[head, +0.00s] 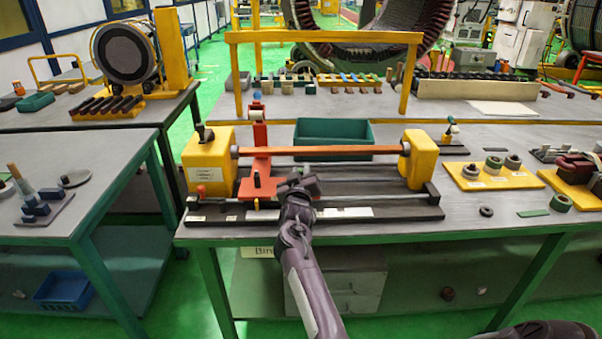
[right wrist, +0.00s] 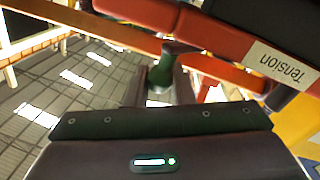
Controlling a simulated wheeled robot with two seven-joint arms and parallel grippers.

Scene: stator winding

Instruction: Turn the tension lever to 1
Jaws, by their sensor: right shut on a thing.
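The red tension stand (head: 262,140) rises from the black base rail of the winding bench, left of centre. Its red bar with a white "Tension" label (right wrist: 282,65) crosses the top of the right wrist view. Below that bar hangs the tension lever, with a dark green grip (right wrist: 161,76). My right gripper (head: 298,186) is at the front of the stand, just right of it. In the right wrist view its two fingers (right wrist: 158,92) are closed around the lever's grip. The lever is hidden in the head view, and I cannot read its setting. My left gripper is out of view.
A copper-coloured bar (head: 320,151) spans two yellow end blocks (head: 208,160) behind my gripper. A green tray (head: 333,133) sits behind it. Yellow boards with small rings (head: 492,172) stand to the right. The bench front around the rail is clear.

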